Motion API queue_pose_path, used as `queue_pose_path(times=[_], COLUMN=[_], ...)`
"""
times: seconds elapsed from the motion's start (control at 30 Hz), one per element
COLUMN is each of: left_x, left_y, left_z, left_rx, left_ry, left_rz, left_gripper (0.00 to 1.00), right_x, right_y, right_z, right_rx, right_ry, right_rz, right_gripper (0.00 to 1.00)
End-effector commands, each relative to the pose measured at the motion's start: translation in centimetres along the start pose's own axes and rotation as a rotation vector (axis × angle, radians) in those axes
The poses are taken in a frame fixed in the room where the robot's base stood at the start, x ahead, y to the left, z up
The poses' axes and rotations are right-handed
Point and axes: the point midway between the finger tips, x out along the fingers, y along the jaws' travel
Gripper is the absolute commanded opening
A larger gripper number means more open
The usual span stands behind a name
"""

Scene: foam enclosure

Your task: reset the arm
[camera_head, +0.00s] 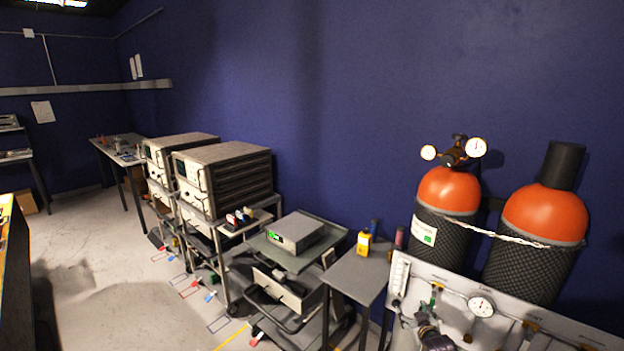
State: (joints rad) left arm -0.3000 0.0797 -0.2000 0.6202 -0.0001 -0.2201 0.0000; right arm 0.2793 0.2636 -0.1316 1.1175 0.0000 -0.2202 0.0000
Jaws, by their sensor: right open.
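My right gripper (428,320) shows small and dark at the bottom edge, right of centre. It is open, and I see nothing held in it. It overlaps the grey gauge panel (455,290) in the picture; I cannot tell whether it touches the panel. The rest of the right arm is cut off by the lower edge. My left gripper is not in view.
Two orange-topped gas cylinders (449,190) stand chained behind the panel. A small grey table (357,275) holds a yellow device (364,243). Carts with instruments (225,175) line the blue wall. The floor (120,290) at left is largely clear.

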Motion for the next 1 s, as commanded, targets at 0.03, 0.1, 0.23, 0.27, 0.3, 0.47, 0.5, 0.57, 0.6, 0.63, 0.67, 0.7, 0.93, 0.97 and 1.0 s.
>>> queue_pose_path(times=[0.03,0.1,0.23,0.27,0.3,0.47,0.5,0.57,0.6,0.63,0.67,0.7,0.93,0.97,1.0], left_x=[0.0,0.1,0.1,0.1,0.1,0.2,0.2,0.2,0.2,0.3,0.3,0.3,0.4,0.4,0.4], left_y=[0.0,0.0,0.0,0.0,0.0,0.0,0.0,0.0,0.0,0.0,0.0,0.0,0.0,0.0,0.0], left_z=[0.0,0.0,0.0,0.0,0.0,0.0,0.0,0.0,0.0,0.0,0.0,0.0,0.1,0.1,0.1], left_rx=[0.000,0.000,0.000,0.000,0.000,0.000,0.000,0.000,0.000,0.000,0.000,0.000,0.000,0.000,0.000], left_ry=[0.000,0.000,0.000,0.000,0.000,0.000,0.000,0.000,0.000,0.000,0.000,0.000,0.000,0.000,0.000], left_rz=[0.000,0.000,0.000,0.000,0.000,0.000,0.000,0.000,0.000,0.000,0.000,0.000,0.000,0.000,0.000], left_gripper=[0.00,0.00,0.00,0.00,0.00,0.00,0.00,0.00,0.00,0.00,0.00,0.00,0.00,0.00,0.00], right_x=[-0.3,-0.7,-1.8,-2.1,-2.5,-4.6,-5.2,-6.2,-6.8,-7.4,-8.0,-8.7,-13.7,-14.5,-15.5], right_y=[-0.9,-2.0,-4.1,-4.6,-5.2,-7.7,-8.3,-9.2,-9.8,-10.3,-10.7,-11.3,-14.7,-15.1,-15.6], right_z=[2.3,5.1,10.4,11.6,13.2,19.4,20.9,23.2,24.7,25.8,27.0,28.4,36.5,37.5,38.8], right_rx=[0.002,0.004,0.008,0.009,0.010,0.013,0.015,0.016,0.017,0.018,0.019,0.019,0.024,0.024,0.025], right_ry=[-0.031,-0.068,-0.138,-0.155,-0.176,-0.262,-0.283,-0.316,-0.336,-0.353,-0.369,-0.390,-0.512,-0.528,-0.549], right_rz=[-0.010,-0.022,-0.045,-0.050,-0.057,-0.084,-0.091,-0.101,-0.108,-0.113,-0.118,-0.124,-0.163,-0.168,-0.175], right_gripper=[0.69,0.69,0.69,0.69,0.69,0.69,0.69,0.69,0.69,0.69,0.69,0.69,0.69,0.69,0.69])
